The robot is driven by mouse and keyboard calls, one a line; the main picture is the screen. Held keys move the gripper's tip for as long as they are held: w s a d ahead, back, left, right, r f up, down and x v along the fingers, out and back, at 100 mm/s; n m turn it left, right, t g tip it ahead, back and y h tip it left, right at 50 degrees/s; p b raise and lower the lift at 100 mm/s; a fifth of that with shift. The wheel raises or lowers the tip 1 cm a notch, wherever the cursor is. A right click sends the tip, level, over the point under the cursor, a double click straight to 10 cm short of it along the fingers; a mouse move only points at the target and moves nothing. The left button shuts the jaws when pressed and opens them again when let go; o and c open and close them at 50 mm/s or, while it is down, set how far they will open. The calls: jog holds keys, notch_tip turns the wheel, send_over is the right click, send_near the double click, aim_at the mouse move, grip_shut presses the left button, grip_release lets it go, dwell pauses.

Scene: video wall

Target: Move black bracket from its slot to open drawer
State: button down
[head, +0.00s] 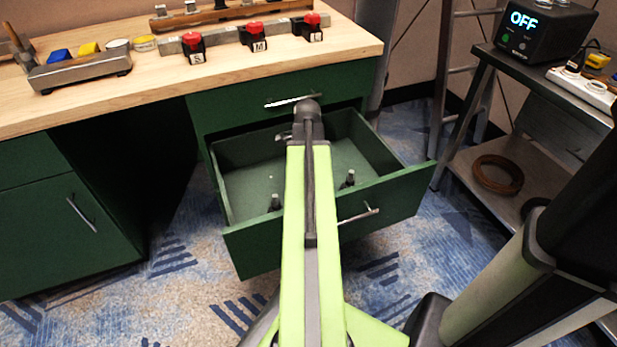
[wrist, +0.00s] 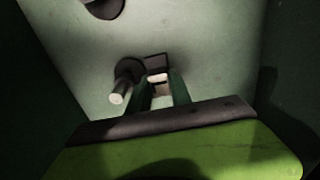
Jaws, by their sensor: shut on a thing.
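The open drawer (head: 398,200) is dark green and pulled out below the desk top. My arm reaches over it in the head view and hides part of its inside. My gripper (wrist: 158,84) shows in the wrist view, low over the pale drawer floor, with its narrow green fingers close together. It is shut on a small dark piece, seemingly the black bracket (wrist: 155,61). A dark round fitting with a pale peg (wrist: 120,92) is close to its left. I cannot tell whether the bracket touches the floor. The gripper's fingertips are hidden in the head view.
Two small dark fittings (head: 275,203) (head: 349,179) stand in the drawer near its front wall. Red-topped blocks (head: 253,38) and racks with coloured pieces (head: 80,70) are on the wooden desk. A shelf cart with an "OFF" display box (head: 535,35) stands at right.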

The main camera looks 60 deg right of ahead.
jog(key=c, duration=1.2)
grip_release()
jog(key=shift+o, duration=0.2)
notch_tip(320, 180, up, 12)
jog(key=p, duration=1.2)
jog(key=shift+r, duration=0.1)
